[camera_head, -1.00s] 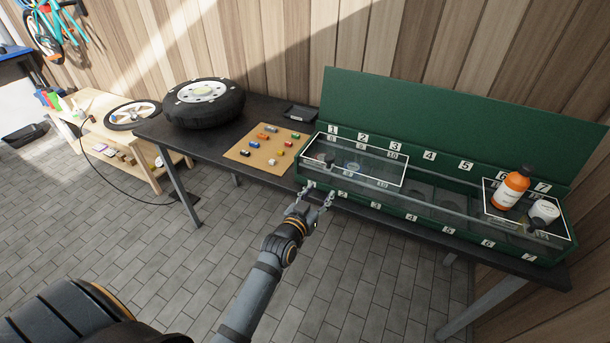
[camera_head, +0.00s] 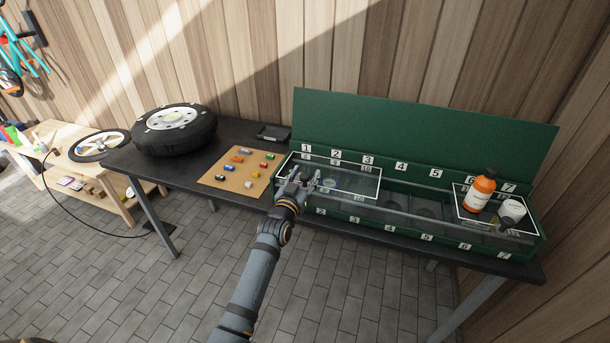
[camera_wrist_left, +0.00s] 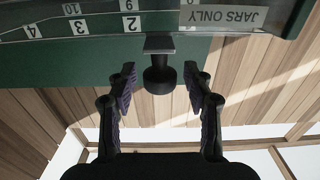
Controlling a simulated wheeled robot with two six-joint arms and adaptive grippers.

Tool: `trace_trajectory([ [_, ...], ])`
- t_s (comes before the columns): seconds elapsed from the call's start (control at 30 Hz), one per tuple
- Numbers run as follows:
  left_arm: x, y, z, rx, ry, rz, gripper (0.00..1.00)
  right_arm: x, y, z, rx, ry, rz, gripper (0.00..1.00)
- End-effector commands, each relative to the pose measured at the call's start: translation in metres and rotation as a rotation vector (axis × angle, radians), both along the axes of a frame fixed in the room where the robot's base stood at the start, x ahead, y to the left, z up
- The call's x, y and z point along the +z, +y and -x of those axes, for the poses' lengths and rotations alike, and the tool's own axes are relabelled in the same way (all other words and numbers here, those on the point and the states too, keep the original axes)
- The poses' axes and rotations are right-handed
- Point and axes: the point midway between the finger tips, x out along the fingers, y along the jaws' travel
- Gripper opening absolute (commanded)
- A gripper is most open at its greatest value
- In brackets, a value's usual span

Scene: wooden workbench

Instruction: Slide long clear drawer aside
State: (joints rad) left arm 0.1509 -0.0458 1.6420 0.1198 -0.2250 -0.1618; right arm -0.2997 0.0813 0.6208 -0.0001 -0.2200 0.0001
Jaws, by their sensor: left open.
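The long clear drawer (camera_head: 352,185), edged in white, sits at the left end of the green box (camera_head: 430,125), under numbers 1 to 3. My left gripper (camera_head: 304,178) is over the drawer's left front part and hides some of it. In the left wrist view, my left gripper (camera_wrist_left: 159,70) is open, with a dark knob (camera_wrist_left: 158,76) between its fingertips. There are gaps on both sides of the knob. A "JARS ONLY" label (camera_wrist_left: 222,16) appears upside down there. My right gripper is not in view.
A shorter white-edged clear tray (camera_head: 463,204) at the box's right end has an orange bottle (camera_head: 479,194) and a white-capped jar (camera_head: 512,210). A tyre (camera_head: 174,131) and a board (camera_head: 236,172) with several small coloured items lie left of the box.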

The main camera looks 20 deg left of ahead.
Motion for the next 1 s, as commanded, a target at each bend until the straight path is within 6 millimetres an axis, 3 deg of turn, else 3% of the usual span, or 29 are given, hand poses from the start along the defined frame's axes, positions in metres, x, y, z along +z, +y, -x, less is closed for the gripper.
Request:
trace_trajectory([
  [0.23,-0.0002,0.0001,-0.0013,0.0,0.0,0.0,0.51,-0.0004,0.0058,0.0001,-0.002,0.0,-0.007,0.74],
  [0.63,-0.0003,0.0001,-0.001,0.0,0.0,0.0,0.0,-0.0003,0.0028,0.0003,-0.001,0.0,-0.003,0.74],
  [1.0,-0.0004,0.0001,-0.0009,0.0,0.001,0.0,0.0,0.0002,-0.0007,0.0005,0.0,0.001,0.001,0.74],
])
